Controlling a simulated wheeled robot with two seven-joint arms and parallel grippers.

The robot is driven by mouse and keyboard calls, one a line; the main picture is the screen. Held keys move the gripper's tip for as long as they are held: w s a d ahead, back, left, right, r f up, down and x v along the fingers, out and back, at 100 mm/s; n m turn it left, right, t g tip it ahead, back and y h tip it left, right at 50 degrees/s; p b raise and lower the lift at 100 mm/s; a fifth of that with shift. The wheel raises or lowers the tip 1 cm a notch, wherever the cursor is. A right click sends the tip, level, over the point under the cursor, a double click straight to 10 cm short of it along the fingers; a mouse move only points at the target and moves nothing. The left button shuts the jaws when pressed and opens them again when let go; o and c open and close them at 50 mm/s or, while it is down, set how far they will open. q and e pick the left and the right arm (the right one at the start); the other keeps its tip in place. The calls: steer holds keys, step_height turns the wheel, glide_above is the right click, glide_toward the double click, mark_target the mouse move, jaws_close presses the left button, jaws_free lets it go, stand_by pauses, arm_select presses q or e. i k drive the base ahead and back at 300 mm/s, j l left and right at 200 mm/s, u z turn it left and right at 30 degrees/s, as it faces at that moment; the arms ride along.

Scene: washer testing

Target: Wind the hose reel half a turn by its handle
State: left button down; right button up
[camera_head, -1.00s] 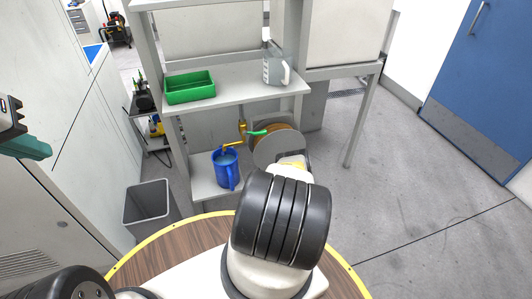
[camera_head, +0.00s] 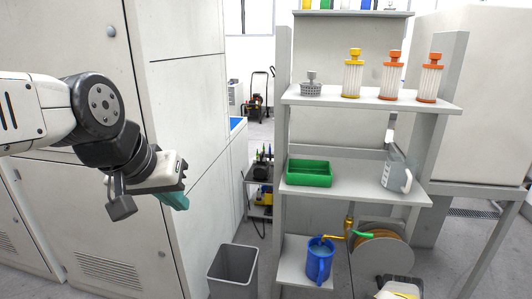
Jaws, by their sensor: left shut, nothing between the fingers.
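The hose reel (camera_head: 384,257) stands at the lower right of the shelf unit. Its grey side disc faces me, with brown-orange hose behind it. I cannot make out its winding handle. A green nozzle (camera_head: 364,235) shows beside it. My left gripper (camera_head: 174,199), with teal fingers, is shut and empty, in the air in front of the tall grey cabinet, well left of the reel. A white, yellow and black part at the bottom edge, just below the reel, seems to be my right gripper (camera_head: 399,288); its fingers are not visible.
A blue jug (camera_head: 320,260) stands near a brass tap (camera_head: 348,223), left of the reel. A green bin (camera_head: 309,173) and grey jug (camera_head: 397,172) sit on the shelf above. Filter cartridges (camera_head: 391,75) stand higher. A grey waste bin (camera_head: 233,272) is on the floor.

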mark_target(389, 252)
steer(key=k+j, duration=0.15)
steer(key=k, duration=0.3)
steer(key=k+j, duration=0.15)
steer(key=k, duration=0.3)
